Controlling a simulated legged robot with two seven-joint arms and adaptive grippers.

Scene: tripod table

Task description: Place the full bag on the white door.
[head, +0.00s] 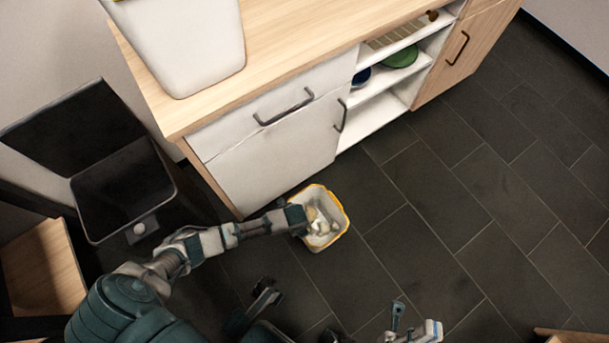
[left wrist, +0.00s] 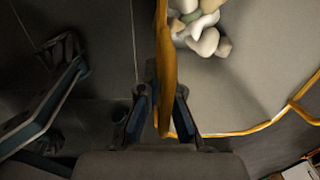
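The full bag (head: 338,232) is a pale open container with a yellow rim and light lumpy contents. In the head view it is on or just above the dark floor, by the white door (head: 265,155) of the cabinet. My left gripper (head: 300,220) is at the bag's left rim. In the left wrist view its fingers (left wrist: 163,115) stand on both sides of the yellow rim (left wrist: 165,70) and look shut on it; pale lumps (left wrist: 205,35) lie inside. My right gripper (head: 332,300) is near the bottom of the head view, fingers spread, empty.
A black bin (head: 125,190) with its lid raised stands at the left. A white container (head: 185,45) stands on the wooden counter (head: 300,30). Open shelves (head: 385,85) hold a green dish (head: 401,57). The tiled floor at the right is clear.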

